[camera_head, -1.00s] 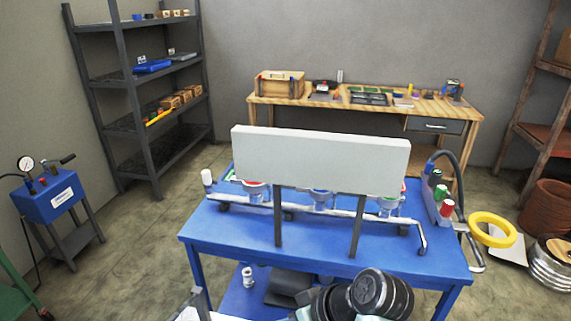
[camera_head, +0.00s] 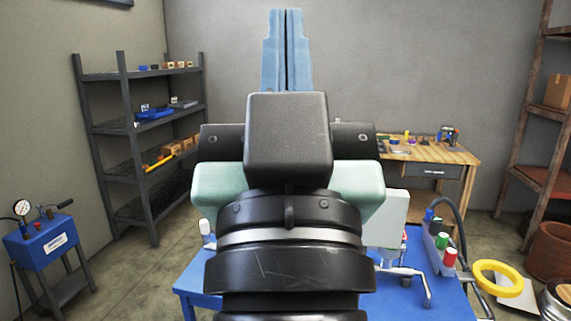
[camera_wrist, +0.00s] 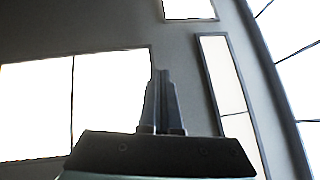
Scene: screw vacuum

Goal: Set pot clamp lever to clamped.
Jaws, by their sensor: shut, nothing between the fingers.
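My gripper (camera_head: 285,14) points upward in the head view, with its two blue fingers pressed together and nothing between them. Its shut fingers also show in the wrist view (camera_wrist: 163,80), against walls and bright panels. My arm hides most of the blue table (camera_head: 455,300). A metal rod with a bent end (camera_head: 425,287) shows at the table's right side; I cannot tell whether it is the pot clamp lever. A pale panel (camera_head: 393,222) stands partly hidden behind my arm. My gripper is high above the table and apart from everything on it.
A holder with green and red bottles (camera_head: 445,245) and a black hose stands at the table's right. A yellow ring (camera_head: 497,278) lies further right. A dark shelf (camera_head: 150,140) and a blue gauge cart (camera_head: 42,240) stand left. A wooden workbench (camera_head: 440,153) is behind.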

